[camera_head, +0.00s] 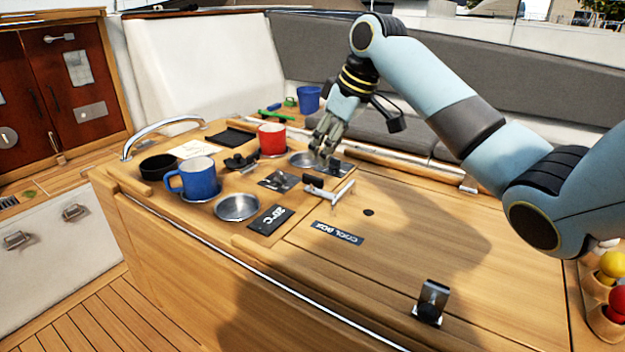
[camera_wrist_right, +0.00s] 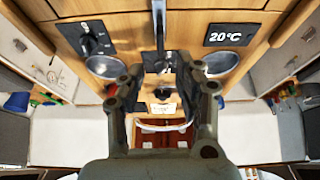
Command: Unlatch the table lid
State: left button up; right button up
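The table's wooden lid (camera_head: 400,235) lies flat, with a "COOL BOX" label (camera_head: 338,232) near its left edge. A T-shaped metal handle with a dark grip (camera_head: 330,190) stands at that edge. A small metal latch with a black base (camera_head: 432,302) stands near the lid's front edge. My right gripper (camera_head: 325,145) points down over the table, behind the T-shaped handle and apparently apart from it. In the right wrist view its two fingers (camera_wrist_right: 163,85) are spread, with a dark upright bar (camera_wrist_right: 160,30) showing beyond them. My left gripper is out of view.
A blue cup (camera_head: 309,99) is at the back. A "20°C" display (camera_head: 270,219) lies beside the lid. The lid's right part is clear.

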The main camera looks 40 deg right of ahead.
aim_at(314, 176)
jog(key=x, duration=0.5)
jog(key=shift+f, duration=0.2)
jog(key=shift+x, duration=1.75)
jog(key=c, duration=0.5)
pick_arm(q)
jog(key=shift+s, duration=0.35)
pick_arm(e)
grip_shut()
